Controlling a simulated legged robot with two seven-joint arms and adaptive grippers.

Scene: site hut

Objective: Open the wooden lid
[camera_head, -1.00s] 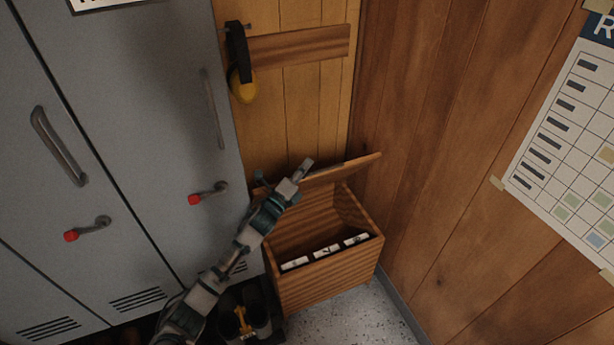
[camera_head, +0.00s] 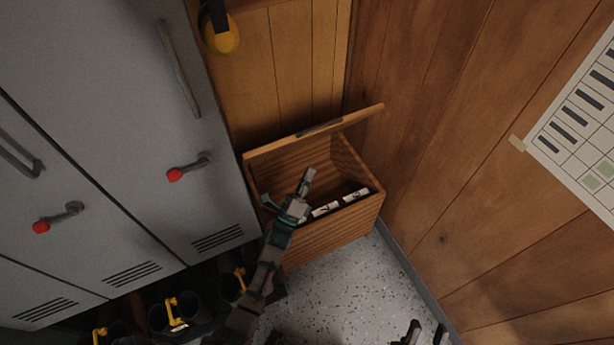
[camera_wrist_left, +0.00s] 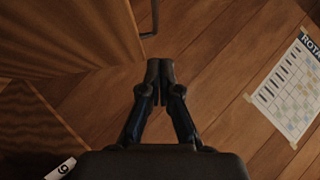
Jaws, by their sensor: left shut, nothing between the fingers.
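The wooden lid (camera_head: 352,118) stands raised at the back of the wooden box (camera_head: 335,243), with a dark strip, perhaps its handle, on its upper edge. The box's inside shows, with several white labelled items (camera_head: 326,209) along the front. My left gripper (camera_head: 309,174) is over the box opening, in front of the lid, shut and empty. In the left wrist view its fingertips (camera_wrist_left: 160,66) are together, with a wooden panel and a dark bar beyond them; I cannot tell if they touch anything. My right gripper (camera_head: 426,333) shows at the bottom edge, its fingers apart.
Grey lockers (camera_head: 120,130) with red-tipped handles stand left of the box. Dark boots (camera_head: 165,315) with yellow pulls sit below them. Yellow ear defenders (camera_head: 222,38) hang above. A wooden wall (camera_head: 450,150) closes the right side. The speckled floor (camera_head: 345,290) in front is clear.

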